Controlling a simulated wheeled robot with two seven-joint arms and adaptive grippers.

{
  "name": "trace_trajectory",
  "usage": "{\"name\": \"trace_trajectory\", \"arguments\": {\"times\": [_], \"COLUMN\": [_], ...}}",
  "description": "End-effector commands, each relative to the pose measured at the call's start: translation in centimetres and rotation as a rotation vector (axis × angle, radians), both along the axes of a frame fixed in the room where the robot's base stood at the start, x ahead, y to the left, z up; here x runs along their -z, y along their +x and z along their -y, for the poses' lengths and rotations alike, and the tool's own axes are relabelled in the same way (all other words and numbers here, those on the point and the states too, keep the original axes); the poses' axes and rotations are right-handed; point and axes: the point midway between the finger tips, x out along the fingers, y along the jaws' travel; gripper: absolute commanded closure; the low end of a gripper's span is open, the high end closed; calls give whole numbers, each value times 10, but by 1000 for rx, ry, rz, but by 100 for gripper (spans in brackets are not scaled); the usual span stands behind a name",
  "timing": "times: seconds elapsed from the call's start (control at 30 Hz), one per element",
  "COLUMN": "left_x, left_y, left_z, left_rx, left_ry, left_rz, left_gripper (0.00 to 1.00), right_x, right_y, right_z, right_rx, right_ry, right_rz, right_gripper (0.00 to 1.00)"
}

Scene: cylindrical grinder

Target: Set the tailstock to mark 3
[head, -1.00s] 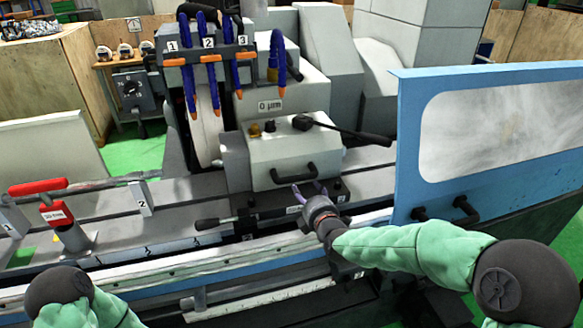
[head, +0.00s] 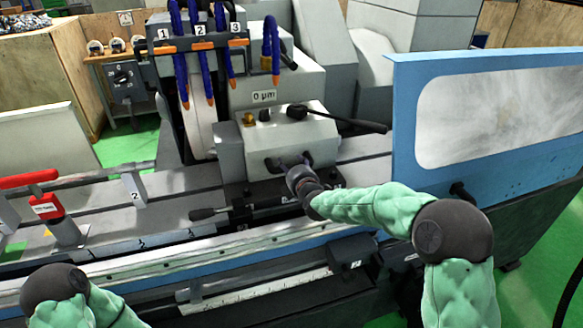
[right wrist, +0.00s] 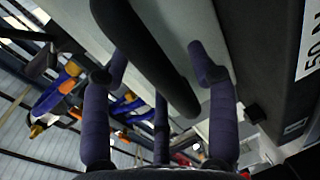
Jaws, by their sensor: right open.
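The tailstock appears to be the grey box-shaped housing (head: 290,138) with a "0 µm" label above it, standing on the machine bed (head: 365,175). A black bar handle is on its front, and a black lever (head: 345,120) on top points right. My right gripper (head: 291,163) is at the front handle and partly covers it. In the right wrist view the purple fingers (right wrist: 160,75) are spread, with the black handle (right wrist: 150,55) running between them. I cannot tell whether they touch it. My left gripper is out of view.
A blue door with a window (head: 490,110) stands right. Blue hoses with orange tips (head: 210,60) hang behind, under tags 1, 2 and 3. A red-handled unit (head: 50,205) and a plate marked 2 (head: 135,190) are left. A black lever (head: 208,213) lies along the bed front.

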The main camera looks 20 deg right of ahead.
Motion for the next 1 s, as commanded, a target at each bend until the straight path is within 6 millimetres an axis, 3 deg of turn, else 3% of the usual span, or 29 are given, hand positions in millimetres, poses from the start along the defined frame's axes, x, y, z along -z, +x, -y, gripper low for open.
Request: {"name": "trace_trajectory", "arguments": {"times": [0.3,0.5,0.77,1.0], "left_x": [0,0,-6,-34], "left_y": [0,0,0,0], "left_z": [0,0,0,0], "left_rx": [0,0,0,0], "left_ry": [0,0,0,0], "left_rz": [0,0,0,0], "left_gripper": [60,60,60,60], "right_x": [0,0,-1,-3], "right_y": [1,1,1,0], "right_z": [0,0,-9,-56], "right_rx": [0,0,-3,-13], "right_ry": [0,0,2,0], "right_rz": [0,0,0,-5], "right_gripper": [44,100,100,100]}}
